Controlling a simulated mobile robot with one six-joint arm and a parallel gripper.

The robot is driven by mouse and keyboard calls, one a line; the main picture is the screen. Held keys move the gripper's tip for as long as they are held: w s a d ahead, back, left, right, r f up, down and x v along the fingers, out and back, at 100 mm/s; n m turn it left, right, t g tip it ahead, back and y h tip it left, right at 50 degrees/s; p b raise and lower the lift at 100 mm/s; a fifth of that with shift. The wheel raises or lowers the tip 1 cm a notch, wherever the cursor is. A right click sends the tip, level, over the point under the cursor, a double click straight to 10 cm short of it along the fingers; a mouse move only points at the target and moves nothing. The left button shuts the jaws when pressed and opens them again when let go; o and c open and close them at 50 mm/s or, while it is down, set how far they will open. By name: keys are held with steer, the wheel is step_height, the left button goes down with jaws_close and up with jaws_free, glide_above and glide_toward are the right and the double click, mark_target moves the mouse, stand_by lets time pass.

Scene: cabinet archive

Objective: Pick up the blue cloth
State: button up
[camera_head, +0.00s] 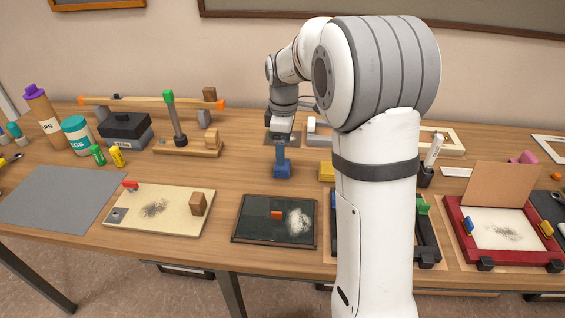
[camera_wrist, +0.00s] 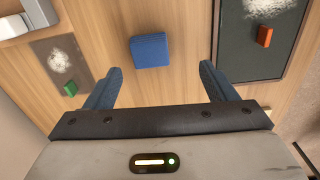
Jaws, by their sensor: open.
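The blue cloth (camera_wrist: 150,51) is a small folded block lying on the wooden table, ahead of and between my fingers in the wrist view. In the head view the blue cloth (camera_head: 282,172) shows just below my gripper (camera_head: 281,155), behind the dark slate. In the wrist view my gripper (camera_wrist: 160,75) is open, its blue fingers spread wide with nothing between the tips. The gap between fingertips and cloth is hard to judge in the head view, where the blues overlap.
A dark slate (camera_head: 258,228) with a red block (camera_head: 277,215) lies in front of the cloth. A grey board (camera_wrist: 45,62) with a green block (camera_wrist: 70,88) lies on the other side. A yellow block (camera_head: 326,172) sits to the right. Bare wood surrounds the cloth.

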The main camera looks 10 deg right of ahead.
mark_target(282, 168)
steer(key=shift+w+f, duration=0.35)
steer(key=shift+w, duration=0.05)
steer(key=shift+w+f+n, duration=0.1)
steer(key=shift+f+n, duration=0.2)
steer(key=shift+f, duration=0.05)
steer(key=f, duration=0.7)
steer(key=shift+w+p, duration=0.25)
steer(key=shift+p, duration=0.1)
steer(key=c, duration=1.1)
